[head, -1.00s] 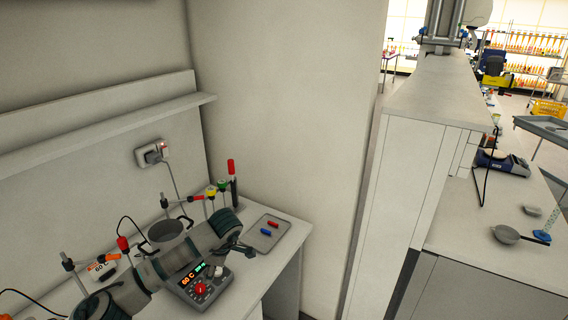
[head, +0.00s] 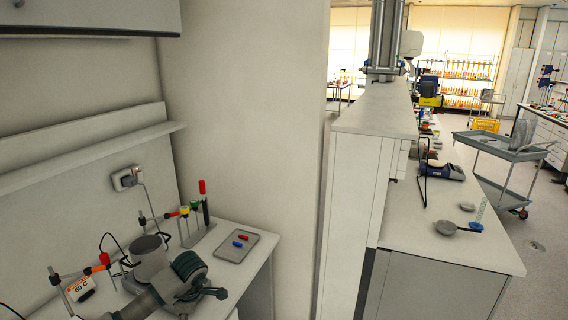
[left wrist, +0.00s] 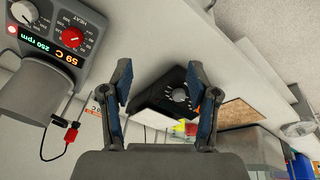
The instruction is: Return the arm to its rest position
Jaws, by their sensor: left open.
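My left arm comes in from the bottom left of the head view, over the left bench. My left gripper (head: 213,293) shows there as dark fingers near the bench's front edge. In the left wrist view the two fingers of my left gripper (left wrist: 160,78) stand wide apart with nothing between them. A black device with a round dial (left wrist: 180,95) lies beyond the fingers. My right arm and gripper are not in view.
A hotplate (left wrist: 62,35) reading 59 C and 250 rpm is beside the gripper. A pot (head: 148,250), clamp stands and a tray (head: 234,258) with red and blue pieces occupy the bench. A wall divides it from the right bench (head: 400,235). A grey cart (head: 500,150) stands farther right.

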